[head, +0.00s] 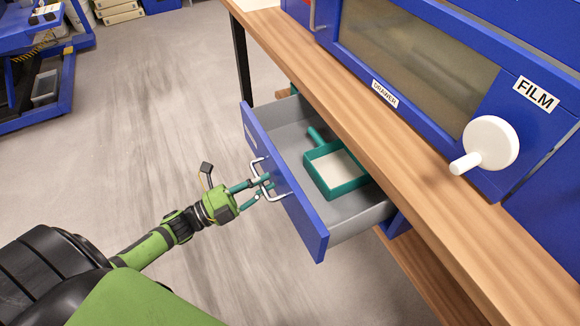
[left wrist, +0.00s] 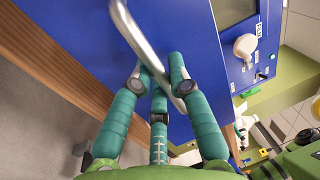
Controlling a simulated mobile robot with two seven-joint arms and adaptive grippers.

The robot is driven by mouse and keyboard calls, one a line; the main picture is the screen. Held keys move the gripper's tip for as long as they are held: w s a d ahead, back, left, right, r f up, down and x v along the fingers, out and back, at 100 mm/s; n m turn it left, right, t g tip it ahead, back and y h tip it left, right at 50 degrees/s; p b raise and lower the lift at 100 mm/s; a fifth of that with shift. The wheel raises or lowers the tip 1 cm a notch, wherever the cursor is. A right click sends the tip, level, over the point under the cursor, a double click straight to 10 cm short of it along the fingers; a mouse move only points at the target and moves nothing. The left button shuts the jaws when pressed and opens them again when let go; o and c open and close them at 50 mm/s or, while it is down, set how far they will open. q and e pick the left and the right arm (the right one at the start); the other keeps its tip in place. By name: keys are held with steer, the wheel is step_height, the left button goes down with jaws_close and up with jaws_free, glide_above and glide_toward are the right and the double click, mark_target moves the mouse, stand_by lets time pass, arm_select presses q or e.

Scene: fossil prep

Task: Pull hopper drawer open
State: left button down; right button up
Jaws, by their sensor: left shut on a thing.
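The hopper drawer (head: 298,197) has a blue front and a grey inside, and it stands pulled out from under the wooden bench. Its metal bar handle (head: 256,164) is on the front face. My left gripper (head: 264,186) is at the handle, with its teal fingers shut around the bar. In the left wrist view the fingers (left wrist: 164,88) close on the silver handle (left wrist: 141,40) against the blue drawer front (left wrist: 80,50). A teal tray (head: 336,188) with pale contents and a handle lies inside the drawer. My right gripper is not in view.
The wooden bench top (head: 400,150) runs above the drawer. On it stands a blue cabinet with a window (head: 420,50), a white crank knob (head: 490,143) and a FILM label. A blue cart (head: 40,60) stands at the upper left. The floor left of the drawer is clear.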

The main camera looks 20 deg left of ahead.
arm_select(q)
steer(key=r+v, duration=0.1)
steer(key=v, duration=0.7)
steer(key=shift+s+a+r+p, duration=0.3)
steer(key=shift+s+a+p, duration=0.05)
steer(key=c, duration=1.2)
jaws_free()
steer(key=shift+o, duration=0.2)
steer(key=v, duration=1.2)
